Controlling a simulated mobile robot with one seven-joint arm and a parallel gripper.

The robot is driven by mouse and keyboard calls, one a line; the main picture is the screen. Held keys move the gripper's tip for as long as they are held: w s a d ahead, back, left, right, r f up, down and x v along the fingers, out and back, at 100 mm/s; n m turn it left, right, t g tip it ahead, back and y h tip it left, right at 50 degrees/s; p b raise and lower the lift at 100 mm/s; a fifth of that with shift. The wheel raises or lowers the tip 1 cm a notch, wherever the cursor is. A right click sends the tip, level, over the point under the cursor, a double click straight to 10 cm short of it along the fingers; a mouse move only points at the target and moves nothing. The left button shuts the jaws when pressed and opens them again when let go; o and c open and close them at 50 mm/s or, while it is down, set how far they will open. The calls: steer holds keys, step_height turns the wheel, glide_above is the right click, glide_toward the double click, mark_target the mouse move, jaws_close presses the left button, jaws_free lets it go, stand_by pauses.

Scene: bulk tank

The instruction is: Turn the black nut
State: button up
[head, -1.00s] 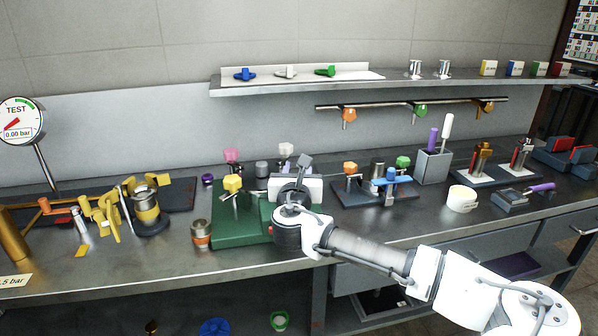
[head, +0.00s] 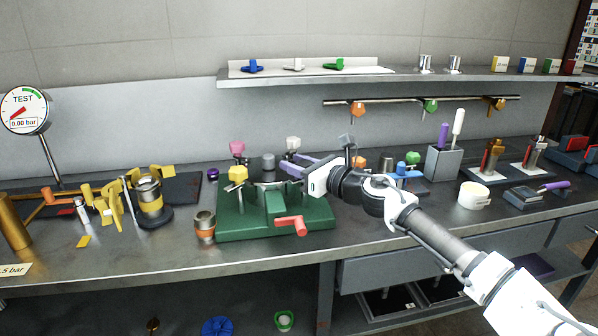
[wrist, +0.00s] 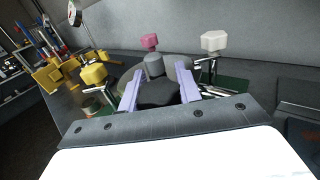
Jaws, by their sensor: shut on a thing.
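In the wrist view a dark, blackish piece, which I take to be the black nut (wrist: 158,93), sits between the two pale purple fingers of my gripper (wrist: 159,88). The fingers are shut on it from both sides. In the head view my gripper (head: 293,165) reaches left over the green fixture (head: 235,228), and I cannot make out the nut clearly there. A grey cylinder (head: 268,161) stands just beyond, and also shows behind the nut in the wrist view (wrist: 155,65).
Yellow (head: 238,174), pink (head: 237,147) and white (head: 293,143) knobs stand around the fixture, and a red handle (head: 291,225) sticks out at its front. A steel cup with an orange band (head: 204,226) stands to its left.

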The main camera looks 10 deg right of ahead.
steer(key=shift+s+a+r+n+g+y, duration=0.25)
steer(key=shift+n+g+y, duration=0.9)
steer(key=shift+n+g, duration=1.25)
steer(key=shift+s+a+f+n+g+y, duration=0.15)
steer(key=shift+s+n+g+y, duration=0.25)
steer(key=shift+n+g+y, duration=1.9)
steer(key=shift+s+a+n+g+h, duration=0.1)
steer(key=shift+s+n+g, duration=0.2)
steer(key=shift+n+g, duration=2.2)
steer(key=m+g, duration=0.2)
steer(key=g, duration=0.1)
steer(key=o, duration=1)
steer(key=shift+c, duration=0.2)
steer(key=shift+s, duration=0.1)
step_height(320, 180, up, 20)
steer(key=p, duration=1)
